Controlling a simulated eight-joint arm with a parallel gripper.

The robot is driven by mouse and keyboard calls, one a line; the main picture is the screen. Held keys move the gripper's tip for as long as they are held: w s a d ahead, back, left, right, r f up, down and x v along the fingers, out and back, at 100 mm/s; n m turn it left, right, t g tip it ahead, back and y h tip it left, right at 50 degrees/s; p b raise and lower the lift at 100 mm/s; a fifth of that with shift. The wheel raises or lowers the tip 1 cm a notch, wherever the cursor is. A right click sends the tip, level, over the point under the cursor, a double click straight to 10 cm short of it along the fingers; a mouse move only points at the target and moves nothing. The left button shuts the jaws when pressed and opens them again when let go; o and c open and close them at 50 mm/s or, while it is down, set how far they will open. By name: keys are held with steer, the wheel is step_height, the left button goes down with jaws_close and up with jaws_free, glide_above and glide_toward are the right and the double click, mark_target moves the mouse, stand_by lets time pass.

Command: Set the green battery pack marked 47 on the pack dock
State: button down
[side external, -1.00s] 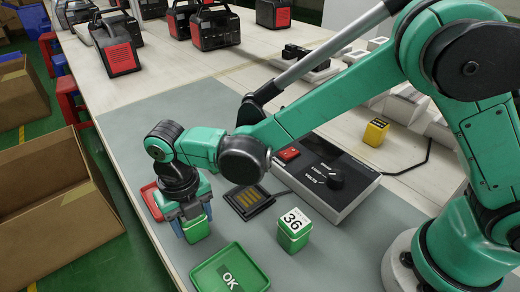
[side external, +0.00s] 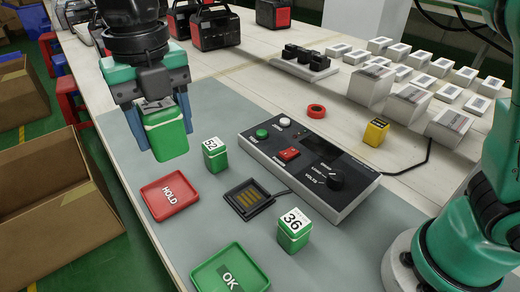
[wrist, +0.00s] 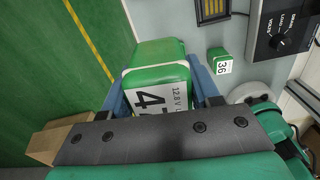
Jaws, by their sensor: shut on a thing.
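My gripper (side external: 157,122) is shut on a green battery pack (side external: 168,139), held upright in the air at the left of the bench. In the wrist view the held pack (wrist: 157,75) has a white label with a 4 and a partly covered second digit. The black pack dock (side external: 262,208) with gold contacts lies empty on the grey mat, lower right of the held pack. The dock also shows at the top of the wrist view (wrist: 212,10).
Green pack 52 (side external: 215,160) stands behind the dock, pack 36 (side external: 293,237) at its front right. A red HOLD tray (side external: 152,206) and green OK tray (side external: 206,276) are empty. A tester box (side external: 345,201) with a knob stands right of the dock.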

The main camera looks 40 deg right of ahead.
steer(key=shift+d+f+m, duration=1.95)
steer(key=shift+f+m, duration=0.9)
steer(key=shift+f, duration=0.05)
steer(key=shift+d+f+m, duration=1.95)
steer(key=shift+f+m, duration=0.85)
steer(key=shift+f, duration=0.15)
steer(key=shift+d+f+m, duration=1.95)
steer(key=shift+f+m, duration=0.9)
steer(key=shift+f, duration=0.05)
steer(key=shift+f, duration=0.6)
steer(key=shift+c, duration=0.6)
jaws_free()
